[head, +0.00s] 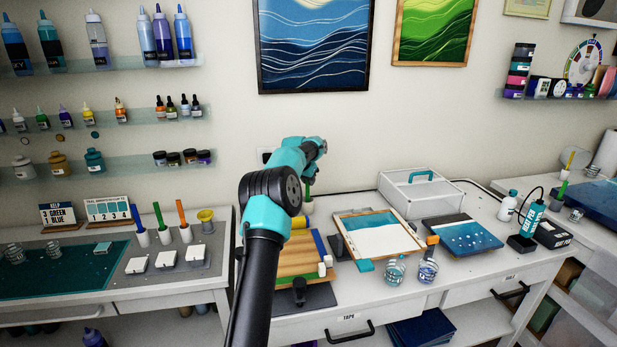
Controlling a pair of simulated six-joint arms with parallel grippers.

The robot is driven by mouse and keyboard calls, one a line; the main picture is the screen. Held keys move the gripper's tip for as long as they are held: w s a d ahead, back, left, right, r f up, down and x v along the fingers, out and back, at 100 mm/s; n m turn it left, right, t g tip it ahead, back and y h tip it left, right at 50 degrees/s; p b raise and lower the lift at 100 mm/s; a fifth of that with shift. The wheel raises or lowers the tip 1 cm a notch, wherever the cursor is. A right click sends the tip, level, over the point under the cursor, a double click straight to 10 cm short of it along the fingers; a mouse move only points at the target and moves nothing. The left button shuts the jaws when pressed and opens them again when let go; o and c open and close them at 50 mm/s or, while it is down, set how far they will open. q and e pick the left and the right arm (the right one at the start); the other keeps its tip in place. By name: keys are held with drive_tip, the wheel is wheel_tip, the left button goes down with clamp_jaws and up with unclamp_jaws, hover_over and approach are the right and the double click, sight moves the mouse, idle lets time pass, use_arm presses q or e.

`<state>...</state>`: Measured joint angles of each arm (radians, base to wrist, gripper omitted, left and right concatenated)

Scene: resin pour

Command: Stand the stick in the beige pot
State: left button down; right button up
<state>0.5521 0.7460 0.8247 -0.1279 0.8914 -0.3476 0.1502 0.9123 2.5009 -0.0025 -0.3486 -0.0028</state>
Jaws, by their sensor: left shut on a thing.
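My left gripper (310,170) is above the back of the wooden board, partly hidden by its own arm. It is shut on a slim green stick (308,189), which points down, roughly upright. A small pale piece (308,208) shows just below the stick. I cannot tell whether it is the beige pot or the stick's lower end, nor whether they touch. My right gripper is not in view.
A striped wooden board (292,262) lies under my arm. A framed panel (378,235), two clear cups and a white box (418,193) stand to the right. White holders with blue, green and orange sticks (182,214) and a yellow cup (206,217) stand left.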

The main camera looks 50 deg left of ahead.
use_arm(q)
drive_tip(key=shift+f, duration=0.25)
drive_tip(key=c, duration=1)
unclamp_jaws()
drive_tip(key=shift+r, duration=0.1)
drive_tip(key=v, duration=1.7)
drive_tip(key=shift+s+d, duration=0.1)
drive_tip(key=shift+d, duration=0.05)
